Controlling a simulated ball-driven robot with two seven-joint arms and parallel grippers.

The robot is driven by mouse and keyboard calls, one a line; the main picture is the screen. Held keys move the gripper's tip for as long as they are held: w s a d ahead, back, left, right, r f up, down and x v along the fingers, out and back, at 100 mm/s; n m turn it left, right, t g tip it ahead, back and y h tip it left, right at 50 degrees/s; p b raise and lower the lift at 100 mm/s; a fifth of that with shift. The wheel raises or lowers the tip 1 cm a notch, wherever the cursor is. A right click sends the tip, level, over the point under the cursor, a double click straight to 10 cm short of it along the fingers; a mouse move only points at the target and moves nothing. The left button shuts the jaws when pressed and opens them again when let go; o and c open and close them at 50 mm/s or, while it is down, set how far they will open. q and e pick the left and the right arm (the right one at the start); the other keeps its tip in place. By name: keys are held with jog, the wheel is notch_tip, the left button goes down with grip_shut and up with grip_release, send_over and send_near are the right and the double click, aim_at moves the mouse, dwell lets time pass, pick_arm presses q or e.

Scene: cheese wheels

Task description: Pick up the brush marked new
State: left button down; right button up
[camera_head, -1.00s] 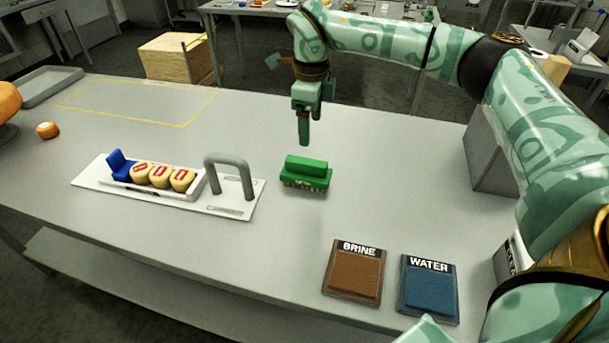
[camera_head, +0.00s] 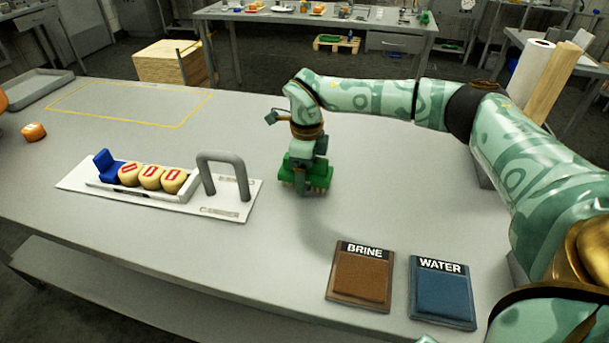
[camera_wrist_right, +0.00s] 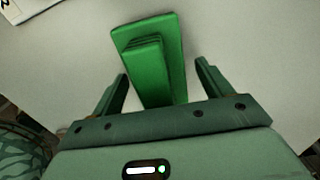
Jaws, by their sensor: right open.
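The green brush (camera_head: 318,176) stands on the grey table near the middle in the head view, bristles down. Any marking on it cannot be read here. My right gripper (camera_head: 301,187) is lowered over it and partly covers it. In the right wrist view the brush (camera_wrist_right: 152,55) lies between the two open fingers of the right gripper (camera_wrist_right: 163,88), with a gap on each side. My left gripper is not in view.
A white board (camera_head: 232,208) with a grey handle (camera_head: 222,160), a blue block (camera_head: 107,165) and several small cheeses (camera_head: 150,176) lies left of the brush. Pads marked BRINE (camera_head: 362,278) and WATER (camera_head: 442,292) lie at the front right. The table behind the brush is clear.

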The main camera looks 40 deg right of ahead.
jog(key=shift+r, duration=0.15)
jog(key=c, duration=1.2)
jog(key=shift+o, duration=0.2)
notch_tip(320, 180, up, 10)
jog(key=p, duration=0.3)
jog(key=shift+o, duration=0.9)
